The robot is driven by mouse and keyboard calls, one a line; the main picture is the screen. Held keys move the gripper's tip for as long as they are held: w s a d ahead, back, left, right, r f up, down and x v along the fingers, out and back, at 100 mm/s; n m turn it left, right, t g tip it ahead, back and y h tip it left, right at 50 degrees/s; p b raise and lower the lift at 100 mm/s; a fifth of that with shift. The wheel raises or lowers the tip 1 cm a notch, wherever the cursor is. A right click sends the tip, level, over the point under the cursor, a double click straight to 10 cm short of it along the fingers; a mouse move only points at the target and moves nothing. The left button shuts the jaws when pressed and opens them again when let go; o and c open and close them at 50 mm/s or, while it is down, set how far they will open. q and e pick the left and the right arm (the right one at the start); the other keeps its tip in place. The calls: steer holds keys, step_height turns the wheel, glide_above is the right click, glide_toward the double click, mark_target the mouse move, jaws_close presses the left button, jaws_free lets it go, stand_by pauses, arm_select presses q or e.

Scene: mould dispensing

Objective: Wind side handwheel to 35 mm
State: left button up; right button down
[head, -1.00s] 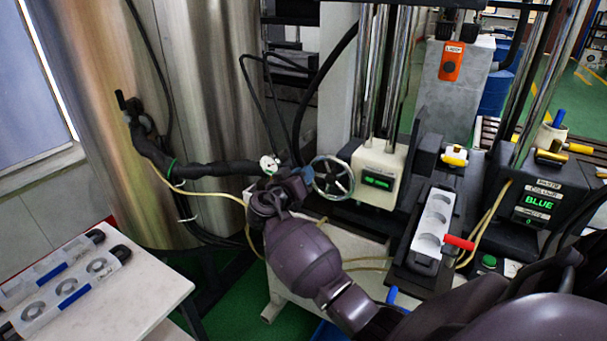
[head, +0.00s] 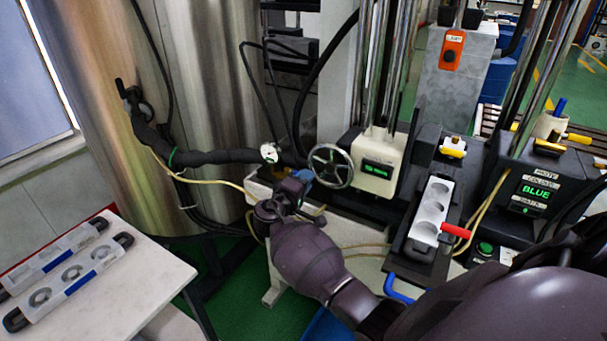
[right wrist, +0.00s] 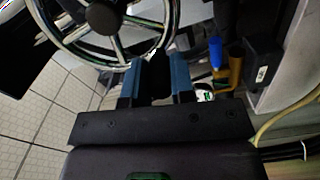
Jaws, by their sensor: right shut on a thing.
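The side handwheel (head: 331,165), a spoked metal wheel, is on the left side of a cream housing (head: 379,165). The housing has a green lit display (head: 377,170) whose figures are too small to read. My right gripper (head: 303,177) is at the lower left of the wheel's rim. In the right wrist view, the wheel (right wrist: 103,17) fills the top left, and the gripper's blue fingers (right wrist: 157,75) are shut on its dark handle (right wrist: 156,66). The fingers partly hide the handle. My left gripper is not in view.
A dark unit (head: 538,190) reading BLUE stands further right. A hose (head: 215,157) runs behind my gripper. A side table (head: 135,285) holds two more moulds.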

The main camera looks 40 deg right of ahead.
steer(key=shift+s+d+f+n+p, duration=0.1)
steer(key=shift+s+f+n+p, duration=0.25)
steer(key=shift+n, duration=0.65)
steer(key=shift+f, duration=0.1)
steer(key=c, duration=1)
jaws_free()
steer(key=shift+o, duration=0.2)
steer(key=b+v, duration=0.1)
steer(key=v, duration=0.9)
steer(key=shift+s+a, duration=0.15)
steer(key=shift+a, duration=0.2)
